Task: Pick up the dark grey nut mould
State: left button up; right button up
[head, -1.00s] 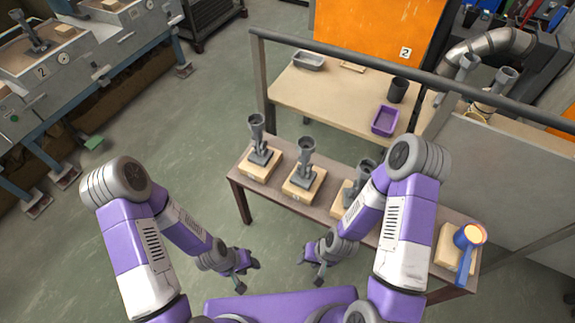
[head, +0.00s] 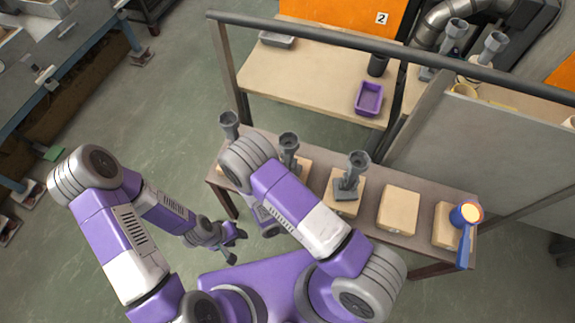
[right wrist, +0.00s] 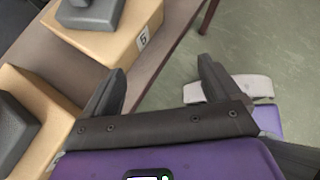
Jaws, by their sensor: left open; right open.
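Three dark grey moulds with tall funnel tops stand on pale blocks along the brown bench: a left one (head: 228,124), a middle one (head: 289,145) and a right one (head: 350,178). I cannot tell which is the nut mould. My right arm partly hides the left and middle ones. The right wrist view shows one dark grey base (right wrist: 92,12) on a numbered block and another (right wrist: 14,130) at the left edge. My left gripper (head: 236,246) is open and empty over the floor.
An empty pale block (head: 398,210) and a block (head: 446,226) with a blue tool (head: 466,238) with a glowing end are on the bench's right. A metal rail (head: 400,52) runs behind. A purple tray (head: 369,99) lies on the back table (head: 300,80).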

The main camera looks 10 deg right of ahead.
aim_at(288, 167)
jog(key=w+n+t, duration=0.1)
jog(key=w, duration=0.1)
jog(key=w+a+r+n+t, duration=0.1)
jog(key=w+t, duration=0.1)
jog(key=w+n+t+h, duration=0.1)
jog(key=w+t, duration=0.1)
jog(key=shift+w+a+r+n, duration=0.2)
jog(key=shift+r+n, duration=0.1)
jog(key=shift+r, duration=0.1)
jog(key=w+a+r+n+t, duration=0.1)
jog(key=w+t, duration=0.1)
jog(key=w+a+r+n+t, duration=0.1)
jog(key=w+a+t, duration=0.1)
jog(key=w+a+r+n+t+y+b, duration=0.1)
jog(key=w+a+n+t, duration=0.1)
jog(key=shift+w+a+r+t, duration=0.1)
jog(key=shift+w+r+t, duration=0.15)
jog(key=shift+w+t, duration=0.05)
jog(key=w+r+t, duration=0.1)
jog(key=w+a+n+t+b, duration=0.1)
jog(key=shift+w+a+r+n+t, duration=0.15)
jog(key=shift+w+r+n+t, duration=0.15)
jog(key=shift+r, duration=0.05)
jog(key=shift+t, duration=0.3)
jog(key=b+x, duration=0.1)
jog(key=x, duration=0.4)
jog(key=b+x, duration=0.1)
jog(key=x, duration=0.2)
jog(key=shift+w+a+r+b, duration=0.15)
jog(key=shift+a+r+b, duration=0.15)
